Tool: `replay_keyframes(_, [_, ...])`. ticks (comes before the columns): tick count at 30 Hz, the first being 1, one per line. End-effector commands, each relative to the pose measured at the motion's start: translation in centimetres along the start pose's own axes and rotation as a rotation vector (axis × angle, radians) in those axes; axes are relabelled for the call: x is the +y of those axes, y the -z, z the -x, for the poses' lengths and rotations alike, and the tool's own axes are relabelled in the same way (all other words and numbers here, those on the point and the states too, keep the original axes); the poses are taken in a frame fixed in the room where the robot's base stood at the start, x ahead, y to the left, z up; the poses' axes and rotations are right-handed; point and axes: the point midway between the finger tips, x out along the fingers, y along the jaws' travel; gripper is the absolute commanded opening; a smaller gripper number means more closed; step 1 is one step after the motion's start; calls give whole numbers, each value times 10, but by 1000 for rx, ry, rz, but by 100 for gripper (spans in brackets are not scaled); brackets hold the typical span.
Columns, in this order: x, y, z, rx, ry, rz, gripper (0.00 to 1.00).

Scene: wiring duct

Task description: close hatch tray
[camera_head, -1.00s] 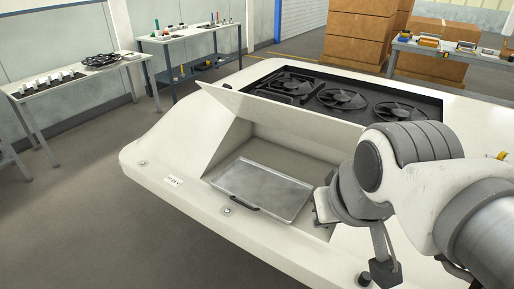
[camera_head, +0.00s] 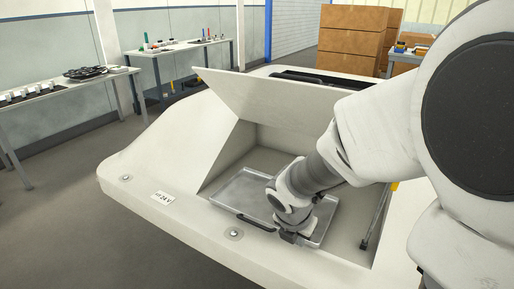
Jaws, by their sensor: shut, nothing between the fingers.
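The hatch tray (camera_head: 237,188) is a flat grey metal tray with a raised rim and a dark handle (camera_head: 256,222) on its front edge. It lies in the open recess of the white housing (camera_head: 150,165). The hatch lid (camera_head: 275,98) stands raised and tilted behind the recess. My gripper (camera_head: 288,238) is shut and empty, low over the tray's front right part, just right of the handle. I cannot tell whether it touches the tray. My wrist and arm hide the tray's right side and part of the recess.
A thin strut (camera_head: 376,216) stands at the recess's right side. A round fitting (camera_head: 234,233) and a label (camera_head: 162,198) sit on the front rim. Workbenches (camera_head: 60,92) and cardboard boxes (camera_head: 350,42) stand behind, with open floor at the left.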

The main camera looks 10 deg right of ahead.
Motion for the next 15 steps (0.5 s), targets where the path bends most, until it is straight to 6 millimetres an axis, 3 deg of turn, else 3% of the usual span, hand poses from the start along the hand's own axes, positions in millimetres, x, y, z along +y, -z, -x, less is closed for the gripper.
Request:
replay_keyframes(8, [3, 5, -32, 6, 0, 75, 0])
replay_keyframes(15, [3, 6, -79, 6, 1, 72, 0])
